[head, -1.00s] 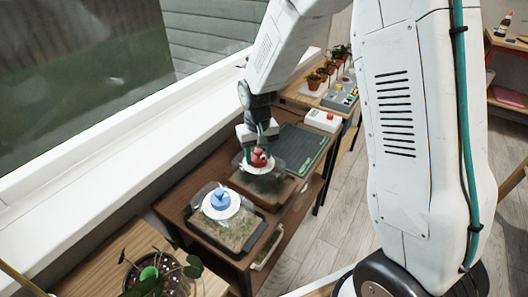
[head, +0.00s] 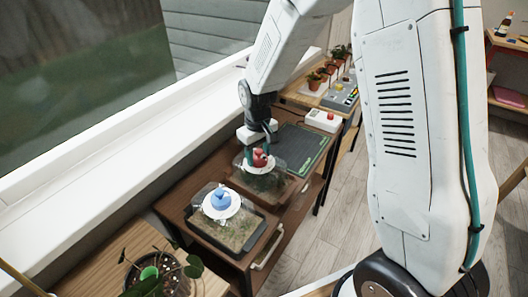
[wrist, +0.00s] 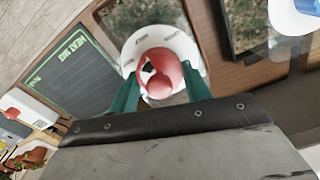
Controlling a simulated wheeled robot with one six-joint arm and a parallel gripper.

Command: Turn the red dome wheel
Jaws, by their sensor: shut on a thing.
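The red dome wheel (head: 260,158) sits on a round white plate on top of a clear dome (head: 264,184) over a soil tray. In the wrist view the red wheel (wrist: 160,72) shows a dark notch, with the white plate (wrist: 135,48) under it. My gripper (head: 258,150) points down at the wheel. Its green fingers (wrist: 160,90) stand on either side of the wheel and are shut on it. Small markings on the plate are too blurred to read.
A second clear dome with a blue wheel (head: 220,200) stands nearer on the same table. A dark heat mat (head: 301,148) lies beyond the red wheel's tray. A white box with a red button (head: 323,120) and potted plants (head: 315,81) stand farther back. The window sill (head: 130,120) runs along the left.

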